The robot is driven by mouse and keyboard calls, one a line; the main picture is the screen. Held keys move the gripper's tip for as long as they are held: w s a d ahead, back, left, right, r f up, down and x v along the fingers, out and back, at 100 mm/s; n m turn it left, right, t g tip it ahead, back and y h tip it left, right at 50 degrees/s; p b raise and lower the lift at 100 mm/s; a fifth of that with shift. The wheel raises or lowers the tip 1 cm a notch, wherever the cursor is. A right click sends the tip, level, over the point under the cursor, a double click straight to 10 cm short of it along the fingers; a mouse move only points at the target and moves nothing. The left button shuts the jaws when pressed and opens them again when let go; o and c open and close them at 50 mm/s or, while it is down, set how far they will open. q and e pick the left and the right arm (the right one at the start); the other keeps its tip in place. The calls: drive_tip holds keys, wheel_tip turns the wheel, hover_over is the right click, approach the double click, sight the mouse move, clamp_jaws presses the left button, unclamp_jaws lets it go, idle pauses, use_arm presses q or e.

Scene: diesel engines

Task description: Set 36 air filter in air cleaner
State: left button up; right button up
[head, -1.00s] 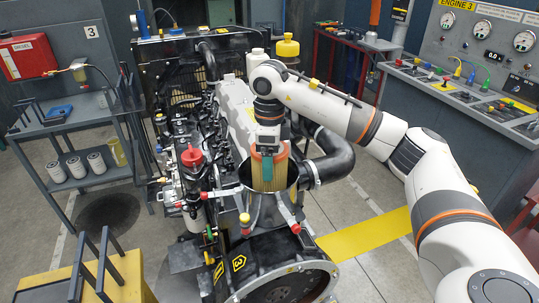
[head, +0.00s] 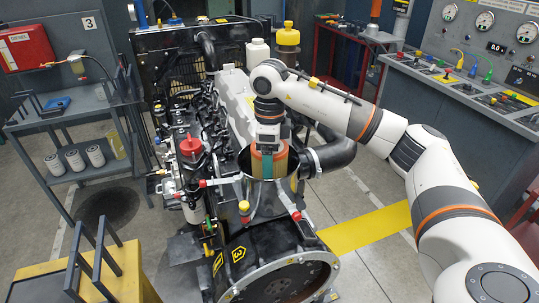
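The air filter (head: 283,164), an orange cylinder, stands upright inside the mouth of the air cleaner (head: 262,196), a grey metal can on the engine's near end. The front rim of the can hides the filter's lower end. My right gripper (head: 268,163) comes down from above, with a teal finger against the near side of the filter. It is shut on the filter; the far finger is hidden. My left gripper is not in view.
A black hose (head: 335,154) curves off right of the air cleaner. A cart (head: 70,125) with several white canisters is at left, a control console (head: 470,95) at right.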

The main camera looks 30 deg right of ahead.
drive_tip(key=shift+w+a, duration=0.1)
idle(0.3)
drive_tip(key=o, duration=1.1)
drive_tip(key=shift+c, duration=0.3)
drive_tip(key=shift+r+p, duration=2.8)
drive_tip(key=shift+r, duration=1.2)
drive_tip(key=shift+f, duration=0.1)
